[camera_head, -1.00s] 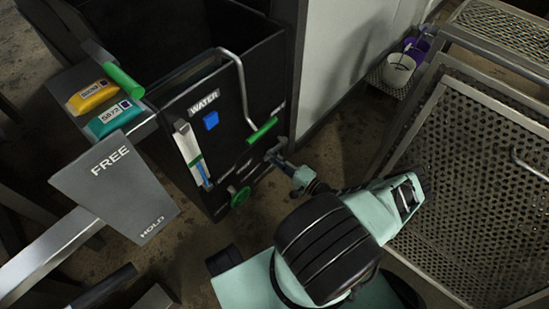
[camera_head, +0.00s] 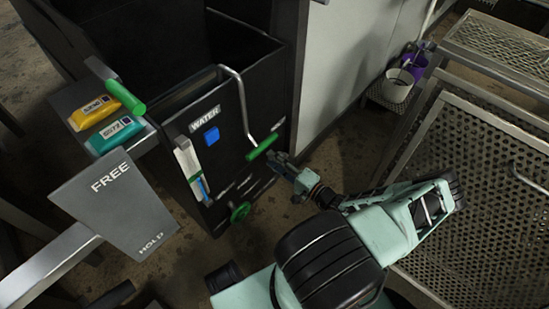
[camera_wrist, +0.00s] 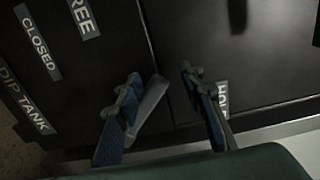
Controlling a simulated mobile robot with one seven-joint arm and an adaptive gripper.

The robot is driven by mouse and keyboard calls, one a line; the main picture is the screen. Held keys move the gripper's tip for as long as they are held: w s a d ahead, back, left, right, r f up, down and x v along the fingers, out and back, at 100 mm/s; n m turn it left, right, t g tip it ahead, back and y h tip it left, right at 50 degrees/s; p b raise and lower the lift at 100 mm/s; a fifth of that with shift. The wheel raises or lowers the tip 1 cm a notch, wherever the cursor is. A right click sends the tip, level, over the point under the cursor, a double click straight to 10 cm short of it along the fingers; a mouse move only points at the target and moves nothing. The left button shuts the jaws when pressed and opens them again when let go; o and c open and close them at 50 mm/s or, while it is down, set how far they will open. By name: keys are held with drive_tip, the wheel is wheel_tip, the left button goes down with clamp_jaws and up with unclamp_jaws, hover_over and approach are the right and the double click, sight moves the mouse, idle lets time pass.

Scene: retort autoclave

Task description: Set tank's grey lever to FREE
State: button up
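The black tank (camera_head: 232,125) marked WATER stands at the centre of the head view. In the wrist view its dark front carries the labels CLOSED, DIP TANK, part of FREE at the upper left and part of HOLD at the right. A grey lever (camera_wrist: 151,103) shows between my fingers, close beside the left one; I cannot tell if they touch. My gripper (camera_wrist: 160,73) is open around it. In the head view my gripper (camera_head: 279,164) is at the tank's right front edge, just below the green-handled crank (camera_head: 263,147); the lever is not clear there.
A grey FREE/HOLD plate (camera_head: 118,212) on a bar stands at the left front. Yellow (camera_head: 95,112) and teal (camera_head: 115,135) packs lie on a ledge beside the tank. A green knob (camera_head: 240,212) is low on its front. Perforated metal panels (camera_head: 480,190) stand at the right.

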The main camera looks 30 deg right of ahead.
drive_tip(key=shift+r, duration=1.1)
drive_tip(key=shift+s, duration=0.1)
